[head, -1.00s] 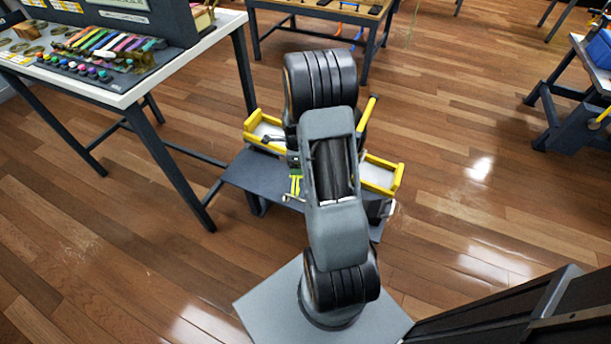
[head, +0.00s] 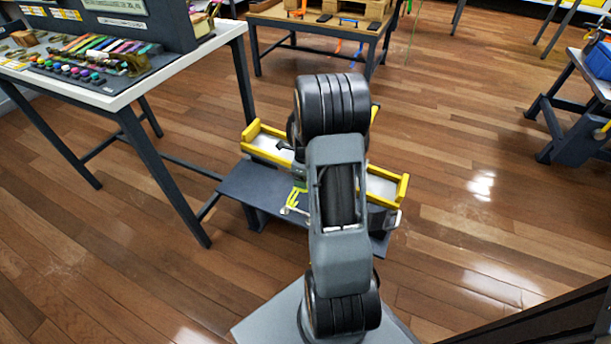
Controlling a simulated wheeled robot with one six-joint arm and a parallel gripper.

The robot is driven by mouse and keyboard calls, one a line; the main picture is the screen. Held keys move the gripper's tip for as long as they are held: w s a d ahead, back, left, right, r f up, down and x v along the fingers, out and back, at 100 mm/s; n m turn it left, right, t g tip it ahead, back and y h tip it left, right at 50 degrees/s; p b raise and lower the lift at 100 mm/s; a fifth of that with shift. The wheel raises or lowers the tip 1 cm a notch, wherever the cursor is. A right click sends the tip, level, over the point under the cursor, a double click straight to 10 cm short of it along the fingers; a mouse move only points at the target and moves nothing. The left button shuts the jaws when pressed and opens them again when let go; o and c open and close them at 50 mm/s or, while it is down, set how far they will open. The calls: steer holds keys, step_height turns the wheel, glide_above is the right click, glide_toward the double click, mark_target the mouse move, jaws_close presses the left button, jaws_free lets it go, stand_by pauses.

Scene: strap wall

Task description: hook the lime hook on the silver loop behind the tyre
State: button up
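A lime piece (head: 299,195), which looks like the lime hook or its strap, shows just left of my arm over the dark bench. Its outline is too small to read, and I cannot tell whether anything holds it. My gripper is mostly or wholly hidden behind my own arm, so its fingers cannot be made out. I cannot pick out the tyre or the silver loop. A dark rounded shape below the right yellow tray may be part of the tyre, but this is unclear.
The low dark bench (head: 247,184) carries a left yellow-edged tray (head: 266,146) and a right yellow-edged tray (head: 385,186). A white-topped table (head: 205,58) with pens stands at the left. A wooden-topped table (head: 333,25) is behind. Wood floor is open at the right.

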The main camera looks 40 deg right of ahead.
steer(key=shift+f+b, duration=3.2)
steer(key=shift+f, duration=1.5)
steer(key=shift+w+d, duration=0.1)
steer(key=shift+d, duration=0.05)
steer(key=shift+w+d+f, duration=0.1)
steer(key=shift+w+d, duration=0.2)
steer(key=shift+d, duration=0.25)
steer(key=shift+w+d, duration=0.3)
steer(key=shift+d, duration=0.25)
steer(key=shift+d, duration=0.15)
steer(key=o, duration=1)
steer(key=shift+o, duration=0.2)
step_height(320, 180, up, 14)
steer(key=p, duration=0.5)
steer(key=shift+f+p, duration=0.15)
steer(key=shift+p, duration=0.25)
